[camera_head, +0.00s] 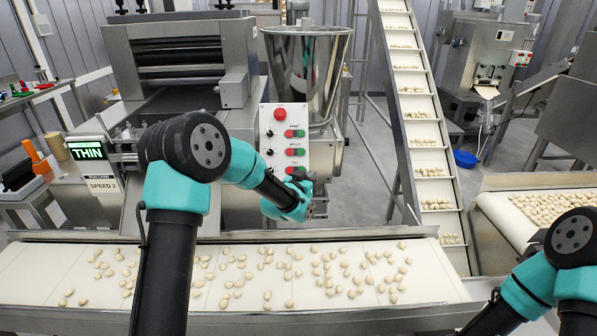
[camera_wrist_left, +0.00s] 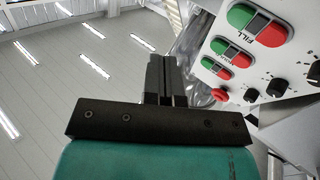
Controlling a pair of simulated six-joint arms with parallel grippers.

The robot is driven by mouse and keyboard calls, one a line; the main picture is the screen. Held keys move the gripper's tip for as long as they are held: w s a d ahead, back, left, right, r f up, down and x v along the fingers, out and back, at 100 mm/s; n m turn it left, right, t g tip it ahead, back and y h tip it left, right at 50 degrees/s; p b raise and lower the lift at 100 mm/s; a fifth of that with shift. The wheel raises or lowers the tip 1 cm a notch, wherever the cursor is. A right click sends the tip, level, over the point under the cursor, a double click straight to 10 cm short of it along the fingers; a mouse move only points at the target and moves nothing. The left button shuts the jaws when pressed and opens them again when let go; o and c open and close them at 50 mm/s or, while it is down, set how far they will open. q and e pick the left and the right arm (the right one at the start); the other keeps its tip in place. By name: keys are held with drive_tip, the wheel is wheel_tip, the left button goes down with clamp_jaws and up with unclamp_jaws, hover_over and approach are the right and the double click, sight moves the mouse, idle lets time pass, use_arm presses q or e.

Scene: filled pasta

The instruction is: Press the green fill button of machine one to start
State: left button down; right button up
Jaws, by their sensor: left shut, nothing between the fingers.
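The white control panel (camera_head: 276,163) stands in front of the steel hopper machine. It carries a red round button, black knobs and red-green button pairs. The lowest pair, labelled FILL, is partly behind my left gripper (camera_head: 299,176) in the head view. In the left wrist view the panel appears upside down at upper right, with the green fill button (camera_wrist_left: 240,15) beside the red one (camera_wrist_left: 271,34). My left gripper (camera_wrist_left: 166,75) is shut and empty, its fingers apart from the fill button in that picture. Whether they touch the panel is hard to tell. My right gripper is out of view.
A conveyor (camera_head: 30,270) with many filled pasta pieces runs across the front. An inclined cleated belt (camera_head: 408,79) rises right of the panel. A steel hopper (camera_head: 308,60) stands behind the panel. A green display (camera_head: 88,151) reads THIN at left.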

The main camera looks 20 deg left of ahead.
use_arm(q)
drive_tip(key=a+r, duration=0.1)
drive_tip(key=a+r+t, duration=0.1)
drive_tip(key=a, duration=0.1)
drive_tip(key=shift+r+n+y, duration=0.15)
drive_tip(key=shift+n+y, duration=0.15)
drive_tip(key=shift+w, duration=0.15)
drive_tip(key=shift+w+a+f, duration=0.4)
drive_tip(key=shift+w+f, duration=0.4)
drive_tip(key=shift+w, duration=0.35)
drive_tip(key=shift+w+a+f, duration=0.35)
drive_tip(key=shift+w+f, duration=0.4)
drive_tip(key=shift+w, duration=0.4)
drive_tip(key=shift+w+a+f, duration=0.4)
drive_tip(key=shift+w+f, duration=0.4)
drive_tip(key=shift+w, duration=0.35)
drive_tip(key=shift+w+f, duration=0.1)
drive_tip(key=shift+w+a+f, duration=0.1)
drive_tip(key=shift+w+f, duration=0.05)
drive_tip(key=shift+w, duration=0.1)
drive_tip(key=shift+w+a+f, duration=0.15)
drive_tip(key=shift+w+f, duration=0.05)
drive_tip(key=shift+w, duration=0.1)
idle(0.4)
drive_tip(key=shift+r, duration=0.1)
drive_tip(key=shift+s+d+r, duration=0.2)
drive_tip(key=shift+s+r, duration=0.15)
drive_tip(key=shift+s, duration=0.3)
